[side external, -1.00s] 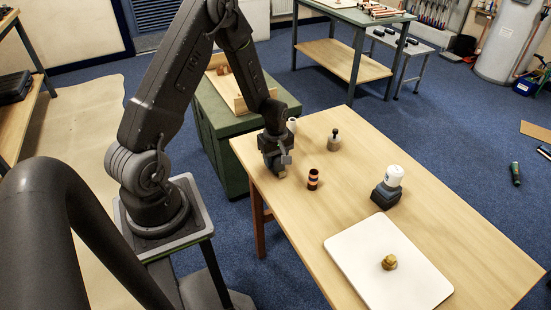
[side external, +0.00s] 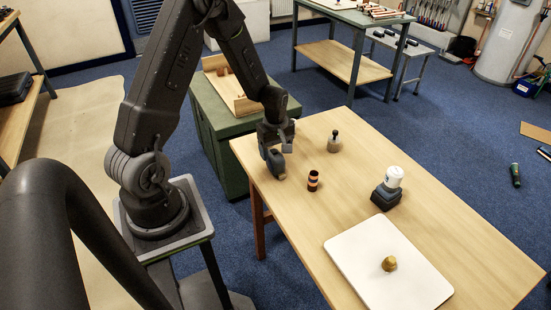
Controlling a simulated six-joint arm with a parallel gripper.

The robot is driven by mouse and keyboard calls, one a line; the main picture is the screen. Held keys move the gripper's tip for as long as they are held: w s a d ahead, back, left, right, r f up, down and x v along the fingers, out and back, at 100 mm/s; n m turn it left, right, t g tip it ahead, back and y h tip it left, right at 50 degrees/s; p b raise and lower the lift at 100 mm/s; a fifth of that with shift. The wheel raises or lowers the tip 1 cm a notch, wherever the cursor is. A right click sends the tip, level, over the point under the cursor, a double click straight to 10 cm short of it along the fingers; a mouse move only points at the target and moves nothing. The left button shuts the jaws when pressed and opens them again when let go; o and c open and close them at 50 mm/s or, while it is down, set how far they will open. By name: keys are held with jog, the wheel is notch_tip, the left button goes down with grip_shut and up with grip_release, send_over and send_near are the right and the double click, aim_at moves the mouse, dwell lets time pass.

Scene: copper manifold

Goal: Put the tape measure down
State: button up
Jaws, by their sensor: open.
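I cannot make out a tape measure for sure; one at the fingers would be too small and dark to tell from the gripper. A small black and orange cylinder (side external: 313,181) stands upright on the table just to the right of the gripper, apart from it.
The wooden table (side external: 440,209) carries a brownish piece with a black knob (side external: 334,143), a white-topped item on a dark base (side external: 388,188) and a white board (side external: 345,250) with a brass fitting (side external: 389,264). A green cabinet (side external: 222,125) stands behind. The table's right part is clear.

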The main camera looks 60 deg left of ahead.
aim_at(276, 154)
notch_tip(276, 154, up, 7)
jog(key=shift+r, duration=0.1)
jog(key=shift+d+r, duration=0.1)
jog(key=shift+r, duration=0.25)
jog(key=s+d+r+m+t, duration=0.2)
jog(key=s+d+r+m, duration=0.5)
jog(key=d+r+m, duration=0.2)
jog(key=s+d+r+m+t, duration=0.3)
jog(key=s+d+r+m, duration=0.4)
jog(key=d+r+m, duration=0.2)
jog(key=shift+s+d+r+t, duration=0.3)
jog(key=shift+s+d+r, duration=0.05)
jog(key=shift+r, duration=0.4)
